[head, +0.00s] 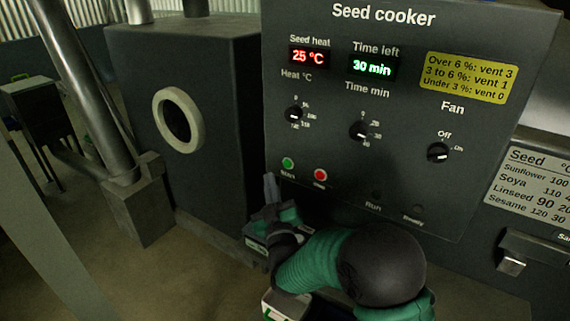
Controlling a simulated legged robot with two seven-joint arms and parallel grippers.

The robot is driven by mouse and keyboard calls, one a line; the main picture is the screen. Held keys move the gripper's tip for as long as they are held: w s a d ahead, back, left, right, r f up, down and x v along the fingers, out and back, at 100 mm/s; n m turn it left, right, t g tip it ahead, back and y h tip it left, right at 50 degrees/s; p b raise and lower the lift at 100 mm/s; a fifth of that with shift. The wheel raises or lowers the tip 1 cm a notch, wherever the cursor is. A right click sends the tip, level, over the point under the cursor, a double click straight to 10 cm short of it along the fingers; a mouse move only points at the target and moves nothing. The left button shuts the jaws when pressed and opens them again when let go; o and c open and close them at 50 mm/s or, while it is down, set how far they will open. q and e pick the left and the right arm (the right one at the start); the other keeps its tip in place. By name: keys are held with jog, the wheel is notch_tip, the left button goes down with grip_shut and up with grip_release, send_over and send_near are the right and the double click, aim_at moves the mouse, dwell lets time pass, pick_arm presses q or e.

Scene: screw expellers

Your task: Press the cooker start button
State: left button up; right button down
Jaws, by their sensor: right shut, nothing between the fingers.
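The seed cooker panel (400,100) is a dark upright face. Its green start button (288,162) is at the lower left, with the red button (320,175) just right of it. The small labels under them are hard to read. The seed heat display (309,56) reads 25 °C and the time left display (373,66) reads 30 min. My right gripper (270,182) is shut and empty, its fingers pointing up, just left of and below the green button. I cannot tell whether it touches the panel. My left gripper is not in view.
The heat knob (294,115), time knob (358,130) and fan knob (437,152) sit above the buttons. Run and Ready lamps, both dark, are low on the panel. A dark housing with a pale round port (178,119) stands left. A seed chart (530,188) is right.

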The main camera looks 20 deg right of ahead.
aim_at(287, 164)
jog(key=w+d, duration=0.1)
jog(key=d, duration=0.1)
jog(key=w+d, duration=0.1)
jog(key=d, duration=0.1)
jog(key=shift+w+f, duration=0.1)
jog(key=shift+w, duration=0.2)
jog(key=shift+a, duration=0.2)
jog(key=shift+d, duration=0.1)
jog(key=shift+b, duration=0.3)
dwell(1.1)
jog(key=shift+w+d, duration=0.2)
jog(key=shift+d, duration=0.15)
